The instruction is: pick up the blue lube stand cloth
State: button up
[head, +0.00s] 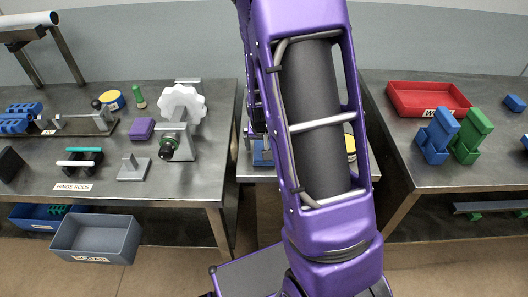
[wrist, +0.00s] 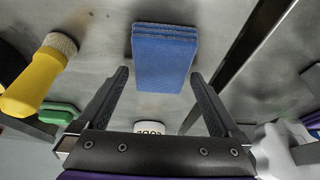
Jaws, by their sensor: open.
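The blue cloth (wrist: 163,58) is a folded, layered block lying on a grey metal surface in the wrist view. My gripper (wrist: 160,76) is open, with one dark finger on each side of the cloth's near part in the picture. Nothing is held, and I cannot tell how high the fingertips are above the surface. In the head view, my purple arm hides most of the middle table (head: 258,172) and my gripper. A small blue patch (head: 263,153) shows beside the arm there, likely the cloth.
In the wrist view, a yellow-handled brush (wrist: 35,82) lies left, near a green item (wrist: 58,113). A white lettered item (wrist: 149,127) sits between the fingers' bases. Gaps separate the middle table from the left bench (head: 110,190) and right bench (head: 440,180).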

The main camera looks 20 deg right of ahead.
aim_at(262, 148)
jog(key=shift+f+b, duration=0.25)
jog(key=shift+b, duration=0.1)
dwell(0.5)
jog(key=c, duration=1.3)
jog(key=shift+r+p, duration=0.55)
notch_tip(262, 148, up, 8)
jog(key=shift+r, duration=0.1)
jog(key=shift+s+a+f+n+y, duration=0.25)
jog(key=shift+s+a+n, duration=0.4)
jog(key=shift+a, duration=1)
jog(key=shift+s+a+f+n+y, duration=0.15)
jog(key=shift+s+a+n+y, duration=0.2)
jog(key=shift+a+n, duration=0.9)
jog(key=shift+s+a+f+n+y, duration=0.25)
jog(key=shift+s+a+n, duration=0.2)
jog(key=shift+a, duration=1.55)
